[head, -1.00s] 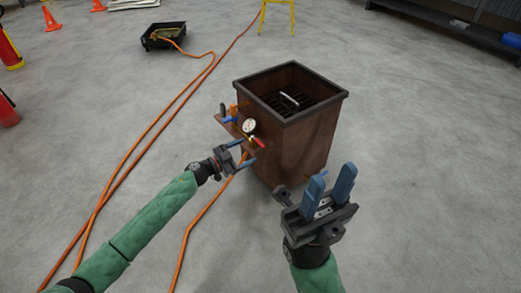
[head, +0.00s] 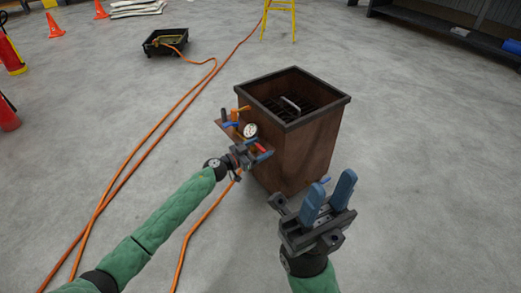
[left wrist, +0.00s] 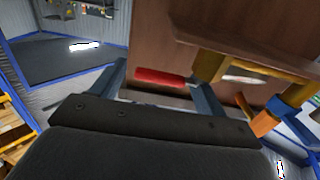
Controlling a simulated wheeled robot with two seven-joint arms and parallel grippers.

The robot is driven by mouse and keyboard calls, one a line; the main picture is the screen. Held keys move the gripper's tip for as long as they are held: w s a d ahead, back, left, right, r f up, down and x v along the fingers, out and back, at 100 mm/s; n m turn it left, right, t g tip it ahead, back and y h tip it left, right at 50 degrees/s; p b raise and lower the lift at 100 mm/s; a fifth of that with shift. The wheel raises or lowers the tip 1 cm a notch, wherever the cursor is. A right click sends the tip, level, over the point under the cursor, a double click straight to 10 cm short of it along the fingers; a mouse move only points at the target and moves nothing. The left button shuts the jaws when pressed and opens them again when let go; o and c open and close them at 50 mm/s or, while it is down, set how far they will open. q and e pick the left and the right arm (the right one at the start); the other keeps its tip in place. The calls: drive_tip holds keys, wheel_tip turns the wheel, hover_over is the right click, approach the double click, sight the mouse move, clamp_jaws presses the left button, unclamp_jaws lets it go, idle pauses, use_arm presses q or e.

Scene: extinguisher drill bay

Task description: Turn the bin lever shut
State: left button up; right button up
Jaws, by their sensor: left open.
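The bin (head: 310,148) is a brown, rusty-looking square box with a dark rim, standing in the middle of the head view. A ledge on its left side carries a round gauge (head: 250,130) and a red-handled lever (head: 264,147). My left gripper (head: 254,156) is open at this ledge. In the left wrist view its two blue-grey fingers (left wrist: 160,88) stand on either side of the red lever handle (left wrist: 160,77), not closed on it. Contact cannot be told. My right gripper (head: 328,194) is open and empty, in front of the bin.
An orange fitting (head: 240,110) and a blue handle (head: 231,124) sit beside the gauge. Orange hoses (head: 150,143) run over the floor at left. A black tray (head: 165,41), cones and red extinguishers stand further off. The floor at right is clear.

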use_arm(q)
drive_tip(key=shift+w+d, duration=0.2)
drive_tip(key=shift+d, duration=0.1)
drive_tip(key=c, duration=1.4)
drive_tip(key=shift+a, duration=0.1)
